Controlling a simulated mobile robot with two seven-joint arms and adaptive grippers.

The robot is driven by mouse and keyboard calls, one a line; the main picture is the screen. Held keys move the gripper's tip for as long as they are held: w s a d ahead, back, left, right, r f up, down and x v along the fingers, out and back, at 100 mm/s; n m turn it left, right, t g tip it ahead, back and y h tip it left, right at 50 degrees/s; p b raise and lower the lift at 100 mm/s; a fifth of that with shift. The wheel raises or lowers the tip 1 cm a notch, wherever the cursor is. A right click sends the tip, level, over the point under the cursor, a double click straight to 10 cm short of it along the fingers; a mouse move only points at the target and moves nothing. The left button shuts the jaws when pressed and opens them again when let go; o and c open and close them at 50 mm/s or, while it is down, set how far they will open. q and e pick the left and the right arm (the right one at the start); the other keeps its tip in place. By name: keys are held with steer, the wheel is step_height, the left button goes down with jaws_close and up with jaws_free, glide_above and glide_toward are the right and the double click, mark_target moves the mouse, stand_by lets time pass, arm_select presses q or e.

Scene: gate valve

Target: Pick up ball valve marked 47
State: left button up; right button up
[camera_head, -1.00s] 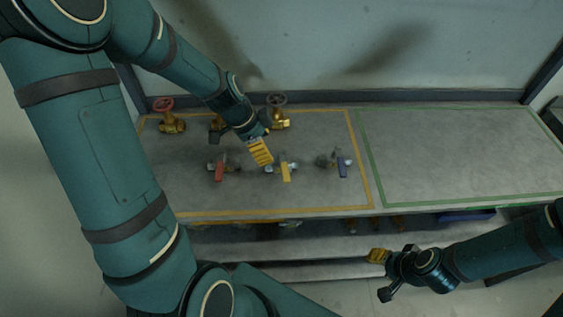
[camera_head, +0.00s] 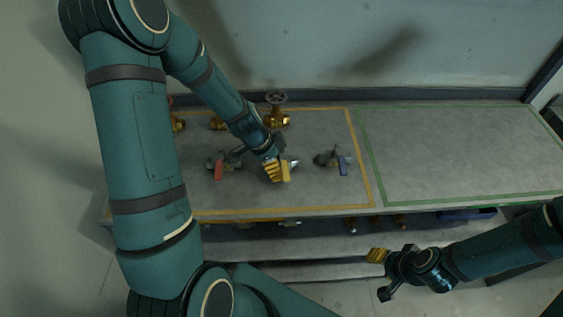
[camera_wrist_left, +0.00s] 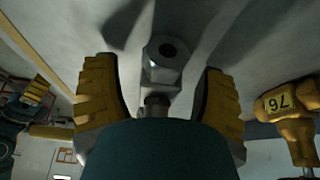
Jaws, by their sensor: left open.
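My left gripper (camera_head: 274,170) is low over the yellow-handled ball valve (camera_head: 293,163) in the middle of the row and hides much of it. In the left wrist view the yellow fingers (camera_wrist_left: 160,98) are apart, with a steel hex valve end (camera_wrist_left: 165,60) between them and gaps on both sides. A red-handled ball valve (camera_head: 219,170) lies to the left and a blue-handled one (camera_head: 341,162) to the right. No mark 47 is readable on any of them. My right gripper (camera_head: 377,256) is in front of the table; its jaw opening is unclear.
Brass gate valves stand along the back, one with a dark handwheel (camera_head: 277,99). The green-outlined right half of the table (camera_head: 455,155) is clear. Several items sit on a lower shelf, including a blue bin (camera_head: 467,214).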

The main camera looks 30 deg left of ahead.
arm_select(q)
jaws_close()
